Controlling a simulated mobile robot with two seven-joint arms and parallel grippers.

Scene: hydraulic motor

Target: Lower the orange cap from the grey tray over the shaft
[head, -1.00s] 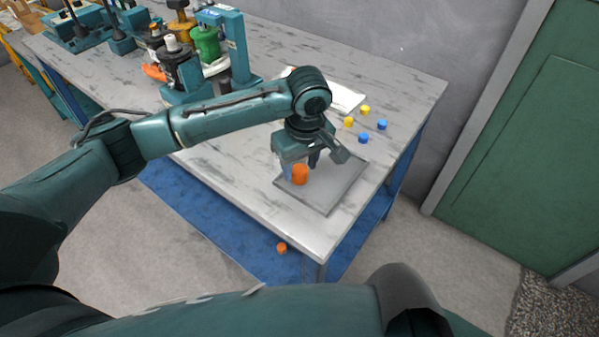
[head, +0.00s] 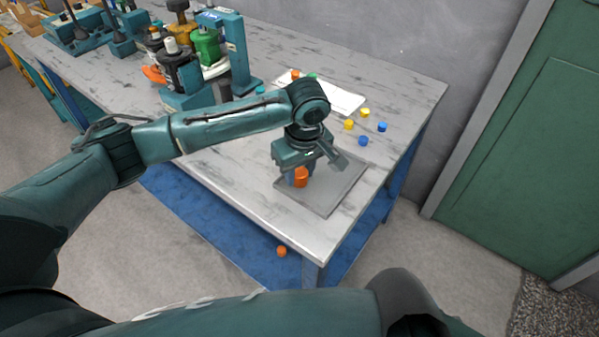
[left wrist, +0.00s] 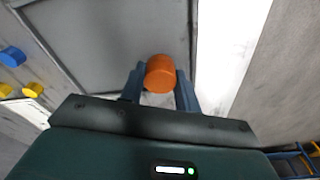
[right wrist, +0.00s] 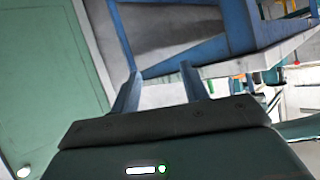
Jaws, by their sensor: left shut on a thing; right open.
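The orange cap (head: 300,178) is at the grey tray (head: 330,197) near the table's front right corner. My left gripper (head: 299,174) points down and is shut on the cap. In the left wrist view, the cap (left wrist: 160,74) sits between both fingers, over or on the tray (left wrist: 95,45); I cannot tell whether it touches the tray. A pale upright post, perhaps the shaft (head: 171,44), tops a black unit in the teal fixture at the back left. My right gripper (right wrist: 158,80) is open and empty, facing the blue table frame.
Blue caps (head: 382,127) and yellow caps (head: 365,112) lie behind the tray. A white sheet or plate (head: 345,99) lies further back. A green unit (head: 207,46) and a teal upright (head: 238,55) crowd the back left. An orange piece (head: 281,251) lies below the table.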

